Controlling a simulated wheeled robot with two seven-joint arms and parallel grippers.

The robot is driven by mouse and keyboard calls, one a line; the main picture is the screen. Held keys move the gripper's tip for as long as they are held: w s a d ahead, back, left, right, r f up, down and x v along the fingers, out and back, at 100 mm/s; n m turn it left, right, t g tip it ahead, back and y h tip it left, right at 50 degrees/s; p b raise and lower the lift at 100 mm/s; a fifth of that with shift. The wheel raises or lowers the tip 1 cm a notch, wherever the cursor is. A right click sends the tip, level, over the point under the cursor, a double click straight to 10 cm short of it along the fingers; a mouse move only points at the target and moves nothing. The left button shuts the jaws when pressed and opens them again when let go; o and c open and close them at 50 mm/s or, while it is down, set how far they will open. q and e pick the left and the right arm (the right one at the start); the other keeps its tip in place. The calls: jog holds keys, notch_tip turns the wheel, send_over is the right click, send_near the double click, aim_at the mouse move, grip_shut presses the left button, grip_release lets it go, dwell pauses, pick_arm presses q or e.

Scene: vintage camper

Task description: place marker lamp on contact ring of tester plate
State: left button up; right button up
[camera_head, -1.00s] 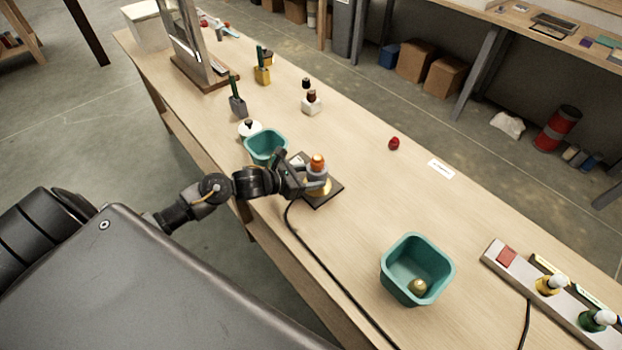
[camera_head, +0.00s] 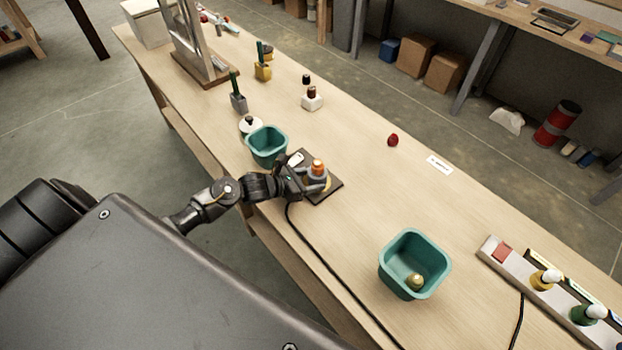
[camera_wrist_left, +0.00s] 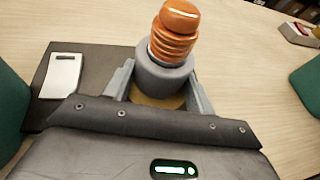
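The marker lamp has an orange ribbed lens (camera_head: 318,166) on a grey round base; it also shows in the left wrist view (camera_wrist_left: 166,55). It is upright over the brass contact ring (camera_wrist_left: 160,101) of the dark tester plate (camera_head: 327,195). Its base covers much of the ring, and I cannot tell whether it touches it. My left gripper (camera_head: 312,177) comes in from the left, low over the plate. In the wrist view its fingers lie against both sides of the grey base, shut on the lamp. My right gripper is not in view.
A teal bin (camera_head: 267,146) stands close behind the left gripper. Another teal bin (camera_head: 413,265), with a small brass-coloured part inside, stands in front. A red lamp (camera_head: 393,140) and white label (camera_head: 439,164) lie to the right. A cable runs along the table's near edge.

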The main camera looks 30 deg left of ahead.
pick_arm(q)
jog(key=o, duration=0.5)
jog(key=shift+c, duration=0.2)
jog(key=shift+r+p, duration=0.2)
jog(key=shift+p, duration=0.1)
jog(key=shift+s+a, duration=0.2)
jog(key=shift+s, duration=0.05)
jog(key=b+v, duration=0.3)
jog(key=v, duration=0.6)
jog(key=shift+s+a, duration=0.1)
jog(key=shift+s, duration=0.3)
jog(key=shift+s+a+r, duration=0.35)
jog(key=shift+s+r, duration=0.2)
jog(key=shift+s, duration=0.05)
jog(key=shift+f, duration=0.1)
